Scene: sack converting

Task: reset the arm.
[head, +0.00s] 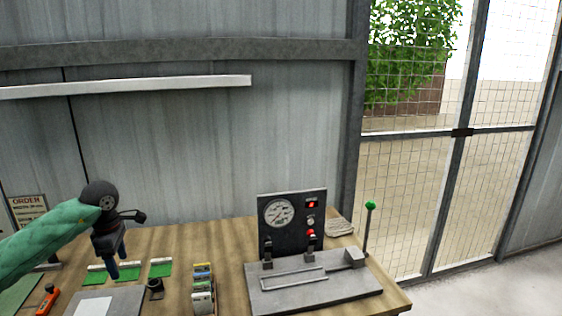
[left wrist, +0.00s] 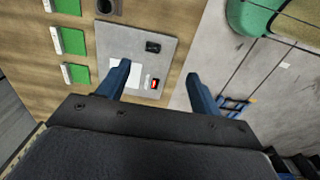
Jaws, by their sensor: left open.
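My left arm, in a green sleeve, comes in from the left in the head view. Its gripper (head: 117,268) points down above the wooden bench, over the area of the green pads. In the left wrist view the two blue fingers of my left gripper (left wrist: 160,85) are spread apart with nothing between them. Below them lie the grey plate (left wrist: 172,53) with a white sheet and the bench edge. My right gripper is in neither view.
On the bench (head: 226,236) stand a press with a gauge (head: 290,222) and a green-knobbed lever (head: 370,206), a card holder (head: 202,292), green pads (head: 160,268) and an orange-handled tool (head: 47,300). A mesh gate (head: 415,190) is at the right. The air above the bench is clear.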

